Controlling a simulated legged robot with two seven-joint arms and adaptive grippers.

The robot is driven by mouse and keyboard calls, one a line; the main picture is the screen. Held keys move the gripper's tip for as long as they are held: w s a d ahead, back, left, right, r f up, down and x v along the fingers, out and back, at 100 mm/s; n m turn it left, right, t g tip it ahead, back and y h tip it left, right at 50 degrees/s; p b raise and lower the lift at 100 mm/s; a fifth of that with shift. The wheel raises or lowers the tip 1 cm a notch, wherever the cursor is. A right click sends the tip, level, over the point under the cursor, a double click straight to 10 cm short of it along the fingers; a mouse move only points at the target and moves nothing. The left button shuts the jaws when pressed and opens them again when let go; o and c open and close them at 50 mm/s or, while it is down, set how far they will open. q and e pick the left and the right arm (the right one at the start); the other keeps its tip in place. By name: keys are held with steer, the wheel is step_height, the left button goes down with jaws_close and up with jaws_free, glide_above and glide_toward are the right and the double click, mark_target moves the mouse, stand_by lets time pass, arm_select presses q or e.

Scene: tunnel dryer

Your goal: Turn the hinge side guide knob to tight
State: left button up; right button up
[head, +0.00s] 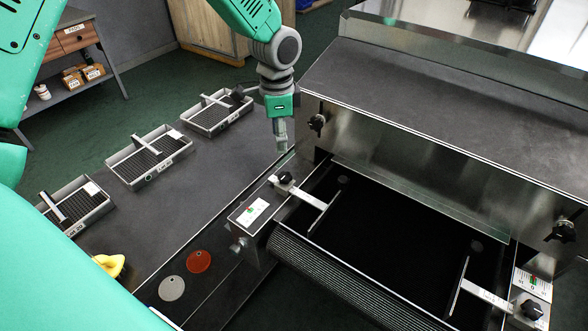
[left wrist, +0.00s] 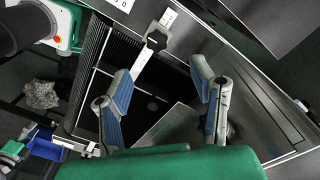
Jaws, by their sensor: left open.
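One black guide knob (head: 284,178) sits on a metal guide bar at the left of the dryer's dark inlet. A second black guide knob (head: 531,309) sits on a similar bar at the right. I cannot tell which is the hinge side. My left gripper (head: 281,140) points down above and just behind the left knob, apart from it. In the left wrist view my left gripper (left wrist: 160,70) has its two fingers spread and empty. A black knob (left wrist: 156,40) on a pale bar lies beyond the fingertips there. My right gripper is not seen.
Small black knobs on the dryer's front panel (head: 317,122) (head: 563,231) stand above the inlet. A ribbed roller (head: 335,285) runs along the front. Several trays (head: 147,157), a red disc (head: 198,261), a grey disc (head: 171,288) and a yellow object (head: 110,264) lie on the left table.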

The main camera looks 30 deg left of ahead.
arm_select(q)
glide_above(287, 175)
steer(key=a, duration=0.2)
steer(key=f, duration=0.6)
steer(key=shift+s+d, duration=0.2)
steer(key=shift+d, duration=0.05)
steer(key=d+f, duration=0.1)
steer(key=f, duration=0.2)
steer(key=d+f, duration=0.1)
steer(key=shift+d+f, duration=0.3)
steer(key=shift+f, duration=0.05)
steer(key=shift+a+f, duration=0.1)
steer(key=shift+f, duration=0.25)
steer(key=shift+a+f, duration=0.25)
steer(key=shift+a, duration=0.3)
steer(key=shift+a+f, duration=0.25)
steer(key=shift+a, duration=0.45)
steer(key=c, duration=0.5)
steer(key=shift+d+r, duration=0.15)
steer(key=shift+d, duration=0.2)
steer(key=c, duration=0.7)
steer(key=shift+o, duration=0.2)
steer(key=shift+d+r, duration=0.1)
steer(key=shift+d, duration=0.2)
steer(key=shift+w+d, duration=0.25)
steer(key=shift+d, duration=0.05)
steer(key=shift+a, duration=0.1)
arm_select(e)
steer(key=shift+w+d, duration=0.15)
